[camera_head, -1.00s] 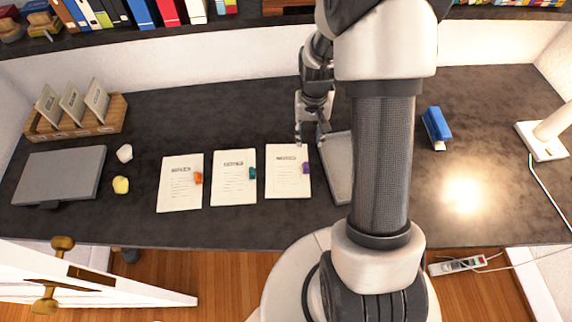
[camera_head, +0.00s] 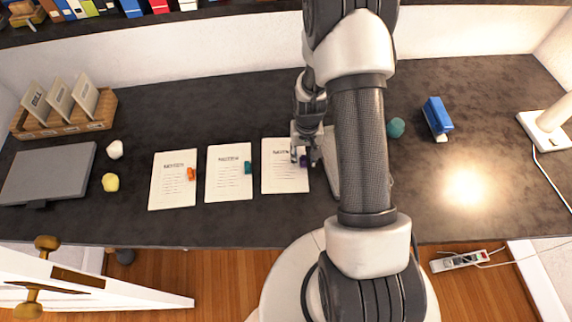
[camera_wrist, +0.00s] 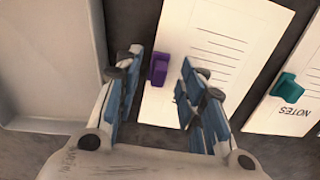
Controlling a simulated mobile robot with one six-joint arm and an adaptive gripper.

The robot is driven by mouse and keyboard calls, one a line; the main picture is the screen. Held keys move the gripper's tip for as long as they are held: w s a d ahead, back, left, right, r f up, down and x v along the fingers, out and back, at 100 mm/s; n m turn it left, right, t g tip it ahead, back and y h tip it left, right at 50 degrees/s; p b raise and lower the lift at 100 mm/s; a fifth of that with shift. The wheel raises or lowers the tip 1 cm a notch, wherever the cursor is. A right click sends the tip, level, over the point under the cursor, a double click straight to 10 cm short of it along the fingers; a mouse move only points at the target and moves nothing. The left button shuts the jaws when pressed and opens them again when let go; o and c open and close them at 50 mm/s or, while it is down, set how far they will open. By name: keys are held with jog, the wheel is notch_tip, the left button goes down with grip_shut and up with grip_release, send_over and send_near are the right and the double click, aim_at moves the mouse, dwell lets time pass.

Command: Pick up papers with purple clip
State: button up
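The papers with the purple clip (camera_head: 280,178) lie flat on the dark desk, rightmost of three similar stacks. The purple clip (camera_wrist: 159,69) sits on the edge of the stack and shows between my fingers in the wrist view. My gripper (camera_wrist: 155,80) is open around the clip, with one finger on each side of it. In the head view my gripper (camera_head: 306,160) is over the stack's right edge and partly covers the clip. I cannot tell whether the fingers touch the papers.
Papers with a teal clip (camera_head: 226,178) and papers with an orange clip (camera_head: 172,190) lie to the left. A grey tray (camera_wrist: 50,55) is close beside my gripper. A blue stapler (camera_head: 436,117) and a teal ball (camera_head: 396,128) are to the right.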

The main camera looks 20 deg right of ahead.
jog(key=shift+f, duration=0.55)
jog(key=shift+r, duration=0.1)
jog(key=shift+c, duration=0.3)
grip_shut()
